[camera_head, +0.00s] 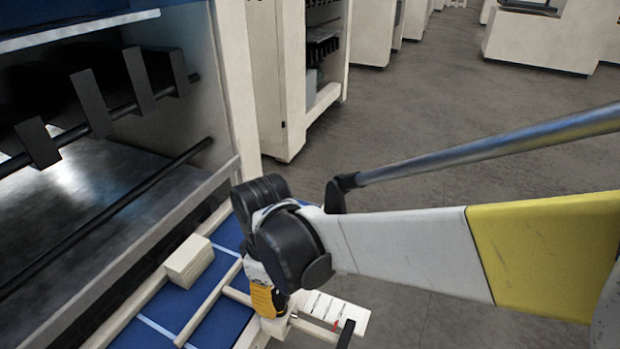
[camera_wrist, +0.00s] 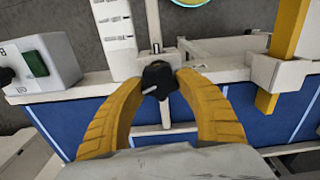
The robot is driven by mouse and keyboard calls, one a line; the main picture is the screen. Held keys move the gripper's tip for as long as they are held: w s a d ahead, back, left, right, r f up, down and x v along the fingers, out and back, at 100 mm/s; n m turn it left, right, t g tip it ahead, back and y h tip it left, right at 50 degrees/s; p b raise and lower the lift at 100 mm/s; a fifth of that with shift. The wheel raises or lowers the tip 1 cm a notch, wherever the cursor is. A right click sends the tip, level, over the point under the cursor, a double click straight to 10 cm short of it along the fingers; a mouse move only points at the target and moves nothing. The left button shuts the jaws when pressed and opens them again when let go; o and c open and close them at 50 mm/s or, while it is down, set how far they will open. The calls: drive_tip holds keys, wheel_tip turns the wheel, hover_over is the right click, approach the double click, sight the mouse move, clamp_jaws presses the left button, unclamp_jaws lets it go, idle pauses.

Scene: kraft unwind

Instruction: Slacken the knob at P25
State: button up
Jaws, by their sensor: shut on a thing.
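In the wrist view a black knob (camera_wrist: 158,79) with a pale pointer line sits between the yellow fingertips of my gripper (camera_wrist: 158,84). The fingers are shut on it from both sides. A white label plate (camera_wrist: 114,28) stands just beyond it; its marks are too small to read. In the head view my gripper (camera_head: 268,300) is at the front rail of the blue table, next to the white scale plate (camera_head: 335,310). The knob in its grip is hidden there by my arm.
A control box (camera_wrist: 40,68) with a green button stands left in the wrist view. A yellow post (camera_wrist: 288,30) rises at the right. In the head view a cream block (camera_head: 188,260) lies on the blue table (camera_head: 180,300). A large machine fills the left. Open floor (camera_head: 420,130) lies beyond.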

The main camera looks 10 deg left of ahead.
sight(275, 295)
drive_tip(key=shift+d, duration=0.1)
idle(0.3)
drive_tip(key=o, duration=1.2)
drive_tip(key=shift+r, duration=0.1)
wheel_tip(275, 295, up, 12)
drive_tip(key=shift+f, duration=0.1)
